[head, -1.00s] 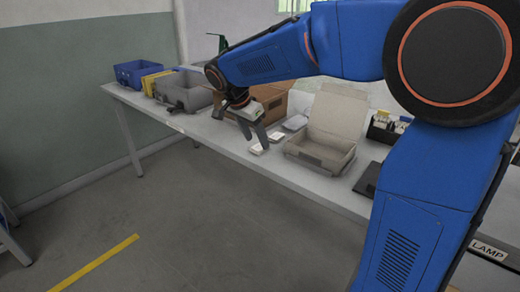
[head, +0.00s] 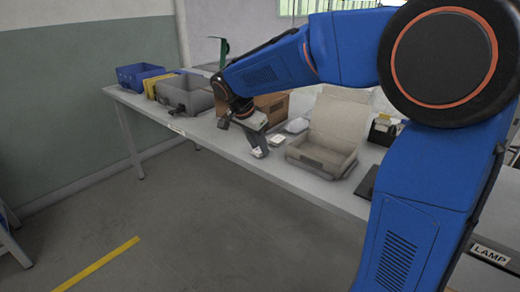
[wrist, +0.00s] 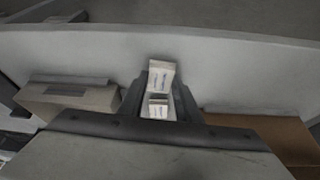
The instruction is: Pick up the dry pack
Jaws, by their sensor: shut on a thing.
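A small white pack with dark print, which I take to be the dry pack (head: 258,153), is at the tips of my gripper (head: 257,149), near the front edge of the table. In the wrist view the pack (wrist: 161,76) sits between the fingertips of my gripper (wrist: 161,82), which is shut on it. A second small pale packet (wrist: 158,107) shows between the fingers, closer to the palm in the picture. In the head view I cannot tell whether the held pack touches the table.
An open grey box with raised lid (head: 321,156) stands right of my gripper. Small white packets (head: 281,139) lie between. A cardboard box (head: 272,108), a grey bin (head: 185,95) and a blue bin (head: 139,75) stand behind and left. The table (head: 225,143) is clear along its front edge.

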